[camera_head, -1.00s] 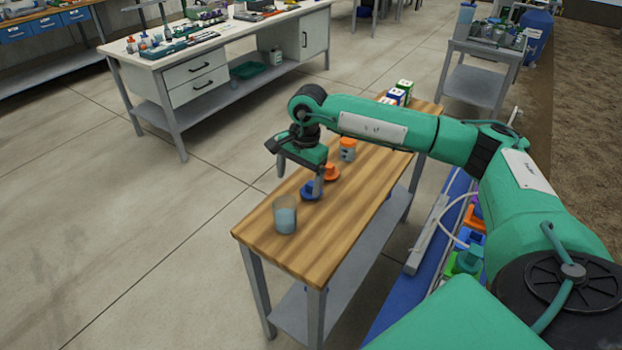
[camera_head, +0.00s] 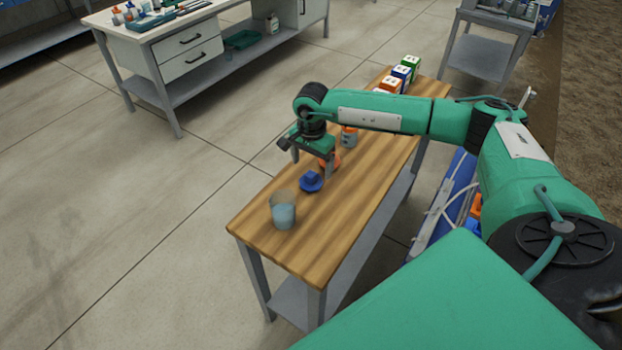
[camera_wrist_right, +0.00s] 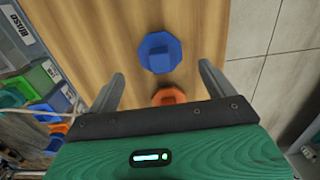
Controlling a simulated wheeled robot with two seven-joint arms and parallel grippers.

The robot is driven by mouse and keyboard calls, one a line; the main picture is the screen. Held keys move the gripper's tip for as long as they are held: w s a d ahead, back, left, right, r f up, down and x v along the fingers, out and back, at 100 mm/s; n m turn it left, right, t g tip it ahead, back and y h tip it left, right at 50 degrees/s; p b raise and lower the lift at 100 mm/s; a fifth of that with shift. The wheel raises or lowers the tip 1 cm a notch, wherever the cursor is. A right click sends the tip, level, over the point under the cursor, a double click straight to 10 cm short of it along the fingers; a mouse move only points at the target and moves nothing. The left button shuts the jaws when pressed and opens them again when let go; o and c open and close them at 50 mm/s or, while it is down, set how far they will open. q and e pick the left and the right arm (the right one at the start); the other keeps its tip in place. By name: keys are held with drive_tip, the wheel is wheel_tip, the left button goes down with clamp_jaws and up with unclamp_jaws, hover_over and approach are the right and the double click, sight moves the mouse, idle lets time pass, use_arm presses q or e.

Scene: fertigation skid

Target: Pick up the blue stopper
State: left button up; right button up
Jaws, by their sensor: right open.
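The blue stopper (camera_head: 311,181) sits on the wooden table top, between a clear cup and an orange stopper. It also shows in the right wrist view (camera_wrist_right: 160,52), ahead of the fingertips and roughly centred between them. My right gripper (camera_head: 312,166) is open and empty above the table, just behind the blue stopper in the head view. In the wrist view its two fingers (camera_wrist_right: 160,80) stand wide apart. The orange stopper (camera_wrist_right: 168,97) lies between the fingers in that view; in the head view the gripper partly hides it (camera_head: 331,161). My left gripper is not seen.
The clear cup with bluish contents (camera_head: 284,212) stands near the table's front end. A grey jar with an orange label (camera_head: 349,137) stands behind the orange stopper. Several labelled boxes (camera_head: 401,74) stand at the far end. The wooden table (camera_head: 330,230) is bare at its front right.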

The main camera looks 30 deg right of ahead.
sight(311, 174)
drive_tip(key=shift+s+a+f+p, duration=0.1)
drive_tip(key=shift+f+p, duration=0.2)
drive_tip(key=shift+f, duration=0.2)
wheel_tip(311, 174, down, 3)
drive_tip(key=shift+r+p, duration=0.1)
drive_tip(key=shift+p, duration=0.25)
drive_tip(key=shift+f, duration=0.55)
drive_tip(key=c, duration=1)
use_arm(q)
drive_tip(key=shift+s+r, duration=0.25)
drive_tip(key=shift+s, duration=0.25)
use_arm(e)
drive_tip(key=shift+r, duration=0.1)
drive_tip(key=shift+c, duration=0.3)
